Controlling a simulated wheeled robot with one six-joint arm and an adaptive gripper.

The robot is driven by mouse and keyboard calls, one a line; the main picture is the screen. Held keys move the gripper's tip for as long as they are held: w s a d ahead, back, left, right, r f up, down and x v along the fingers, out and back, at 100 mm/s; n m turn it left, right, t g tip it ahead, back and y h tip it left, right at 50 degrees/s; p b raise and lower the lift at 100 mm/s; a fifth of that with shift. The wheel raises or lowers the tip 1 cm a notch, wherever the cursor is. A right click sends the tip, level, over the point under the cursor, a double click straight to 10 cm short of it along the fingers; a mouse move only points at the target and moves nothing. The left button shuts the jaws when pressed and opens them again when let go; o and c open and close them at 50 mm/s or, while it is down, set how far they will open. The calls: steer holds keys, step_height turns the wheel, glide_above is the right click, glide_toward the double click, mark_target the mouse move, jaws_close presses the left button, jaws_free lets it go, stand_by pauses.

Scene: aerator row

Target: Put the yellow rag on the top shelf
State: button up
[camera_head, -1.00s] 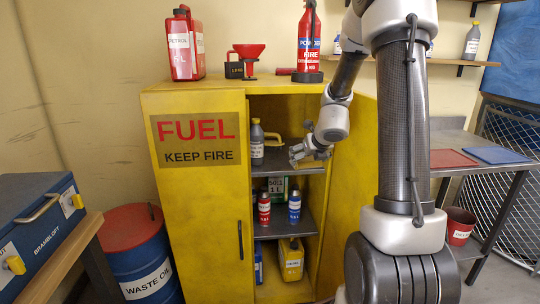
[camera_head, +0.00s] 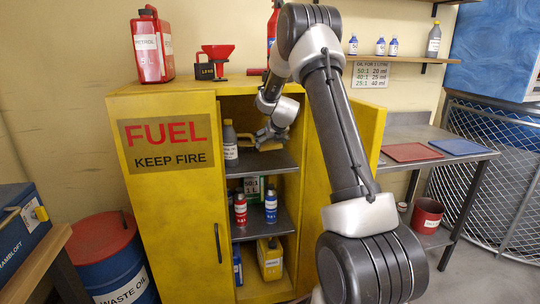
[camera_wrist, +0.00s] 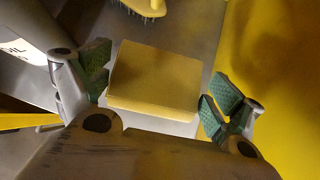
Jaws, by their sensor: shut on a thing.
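The yellow rag (camera_wrist: 155,78) is a flat, folded block in the wrist view, between the green-padded fingers of my gripper (camera_wrist: 155,100). My gripper is shut on it. In the head view my gripper (camera_head: 266,136) reaches into the open right half of the yellow cabinet (camera_head: 170,190), just above its top shelf (camera_head: 262,165). Whether the rag touches the shelf is unclear. A grey bottle (camera_head: 230,145) stands on that shelf to the left. A yellow brush (camera_wrist: 142,8) lies beyond the rag in the wrist view.
The cabinet's yellow right side (camera_wrist: 275,80) is close to the right finger. The grey bottle also shows near the left finger (camera_wrist: 28,35). A lower shelf holds a red bottle (camera_head: 240,209) and a blue bottle (camera_head: 270,206).

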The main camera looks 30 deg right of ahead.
step_height(320, 180, down, 6)
steer(key=shift+s+r, duration=0.15)
steer(key=shift+w+f, duration=0.2)
steer(key=shift+f, duration=0.3)
steer(key=o, duration=0.7)
steer(key=shift+r, duration=0.1)
